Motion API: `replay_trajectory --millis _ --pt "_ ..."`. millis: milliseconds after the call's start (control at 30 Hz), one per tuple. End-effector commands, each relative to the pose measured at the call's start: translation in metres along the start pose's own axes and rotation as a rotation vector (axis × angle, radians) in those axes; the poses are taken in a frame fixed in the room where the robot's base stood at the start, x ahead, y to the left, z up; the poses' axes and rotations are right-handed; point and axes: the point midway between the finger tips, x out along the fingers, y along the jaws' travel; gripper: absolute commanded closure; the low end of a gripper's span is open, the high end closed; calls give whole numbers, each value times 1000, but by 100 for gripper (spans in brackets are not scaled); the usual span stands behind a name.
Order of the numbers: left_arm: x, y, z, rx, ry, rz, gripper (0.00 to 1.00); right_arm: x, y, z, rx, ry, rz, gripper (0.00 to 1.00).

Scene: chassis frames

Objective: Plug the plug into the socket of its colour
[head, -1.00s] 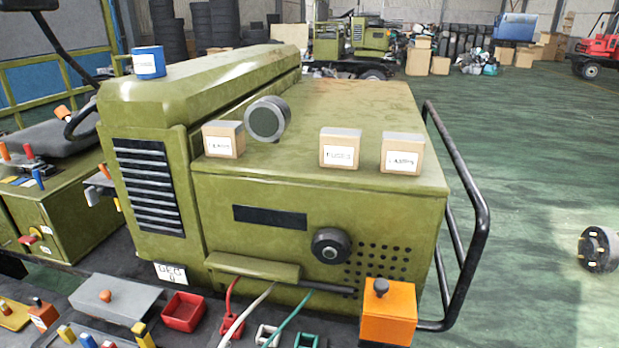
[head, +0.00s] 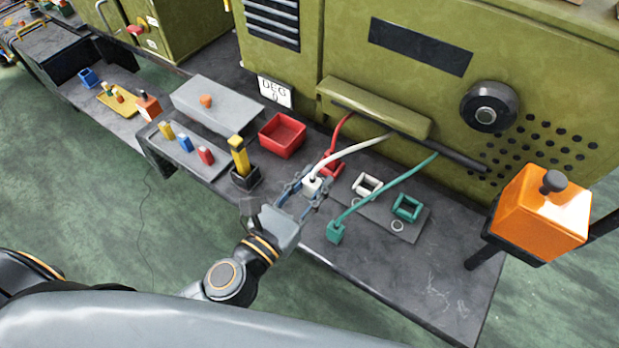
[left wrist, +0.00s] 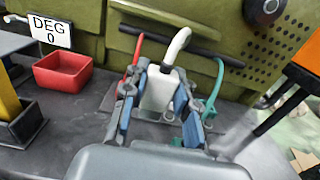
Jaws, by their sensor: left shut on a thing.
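My left gripper (head: 304,195) is shut on the white plug (head: 313,184), whose white cable rises to the green housing. The left wrist view shows the white plug (left wrist: 159,92) between the two fingers. The red socket (head: 331,163), white socket (head: 367,185) and green socket (head: 407,206) stand in a row on a grey plate. The red cable (head: 341,129) runs down to the red socket; a plug there cannot be told apart. The green plug (head: 335,232) hangs on its green cable near the bench's front edge. My right gripper is not in view.
A red tray (head: 283,134) and a black holder with a yellow peg (head: 240,158) stand left of my gripper. An orange box with a knob (head: 543,212) stands at the right. The bench's front right is clear.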

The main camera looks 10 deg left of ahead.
Motion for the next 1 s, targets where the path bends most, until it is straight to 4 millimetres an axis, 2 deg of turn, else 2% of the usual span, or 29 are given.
replay_trajectory --millis 67,100,200,400,567,767,1000 --pt "18 12 -8 4 -3 4 100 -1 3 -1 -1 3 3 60" --pt "22 15 -23 2 0 3 100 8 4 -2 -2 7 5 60" --pt "34 23 -41 1 0 4 100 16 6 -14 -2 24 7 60" --pt "47 31 -57 0 -1 2 100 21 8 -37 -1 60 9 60" --pt "53 35 -66 0 -1 2 100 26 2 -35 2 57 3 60" --pt "54 36 -98 -2 0 2 100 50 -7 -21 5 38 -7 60" --pt "54 36 -97 -1 0 2 100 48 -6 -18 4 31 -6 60"
